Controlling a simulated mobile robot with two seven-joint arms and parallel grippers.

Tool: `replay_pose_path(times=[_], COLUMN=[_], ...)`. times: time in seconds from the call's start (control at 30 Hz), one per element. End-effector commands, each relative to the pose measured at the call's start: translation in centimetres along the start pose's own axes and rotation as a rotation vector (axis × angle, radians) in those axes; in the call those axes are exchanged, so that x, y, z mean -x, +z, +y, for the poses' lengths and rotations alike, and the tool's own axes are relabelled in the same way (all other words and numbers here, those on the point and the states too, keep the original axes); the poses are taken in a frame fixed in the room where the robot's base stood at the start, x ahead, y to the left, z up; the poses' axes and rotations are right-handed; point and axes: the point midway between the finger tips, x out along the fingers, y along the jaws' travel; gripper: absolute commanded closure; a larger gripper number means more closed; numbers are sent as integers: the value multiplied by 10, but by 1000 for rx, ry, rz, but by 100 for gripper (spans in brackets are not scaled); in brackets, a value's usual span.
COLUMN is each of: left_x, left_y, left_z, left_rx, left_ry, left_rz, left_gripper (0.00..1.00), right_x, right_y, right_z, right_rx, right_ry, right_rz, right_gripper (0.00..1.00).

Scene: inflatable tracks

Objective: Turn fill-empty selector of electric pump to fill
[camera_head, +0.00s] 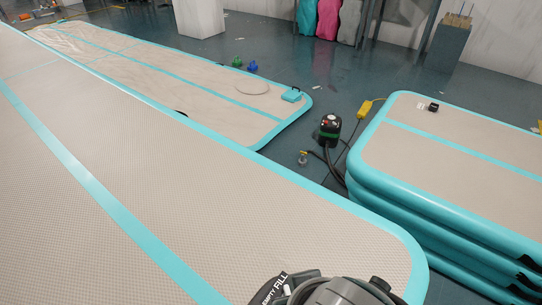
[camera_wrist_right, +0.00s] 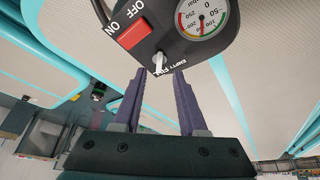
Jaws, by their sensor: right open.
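The electric pump (camera_wrist_right: 185,35) has a dark panel with a red switch (camera_wrist_right: 134,32) marked ON and OFF and a round pressure gauge (camera_wrist_right: 201,20). Its fill-empty selector (camera_wrist_right: 158,58) is a small pale lever beside a white EMPTY/FILL label, which is partly hidden. My right gripper (camera_wrist_right: 161,72) is open, with its two purple fingers reaching toward the panel and the selector lying at the gap between their tips. I cannot tell whether they touch it. In the head view, the FILL lettering (camera_head: 280,281) shows at the bottom edge, partly covered by grey parts. My left gripper is not in view.
A large beige track with turquoise edges (camera_head: 130,150) fills the left and front. A stack of tracks (camera_head: 460,150) stands at the right. A black and green device (camera_head: 330,130) with hoses and a yellow box (camera_head: 365,108) are on the floor between them.

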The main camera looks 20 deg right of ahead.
Motion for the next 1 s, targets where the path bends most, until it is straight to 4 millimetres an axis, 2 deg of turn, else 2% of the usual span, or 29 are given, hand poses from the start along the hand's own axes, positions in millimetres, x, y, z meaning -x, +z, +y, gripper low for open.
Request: replay_pose_path(times=[0.03, 0.1, 0.3, 0.87, 1.0], left_x=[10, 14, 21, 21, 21], left_y=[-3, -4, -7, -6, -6], left_z=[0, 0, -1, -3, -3], left_rx=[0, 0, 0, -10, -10], left_ry=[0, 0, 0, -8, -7], left_rz=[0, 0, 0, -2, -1], left_gripper=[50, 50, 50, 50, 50], right_x=[16, 28, 51, 56, 67], right_y=[-2, -1, 0, 0, 0], right_z=[0, 0, 0, 1, 13], right_rx=[-2, -1, -1, 0, -4], right_ry=[-1, -1, -1, 0, 2], right_rz=[1, 1, 0, 0, -14], right_gripper=[59, 59, 59, 59, 59])
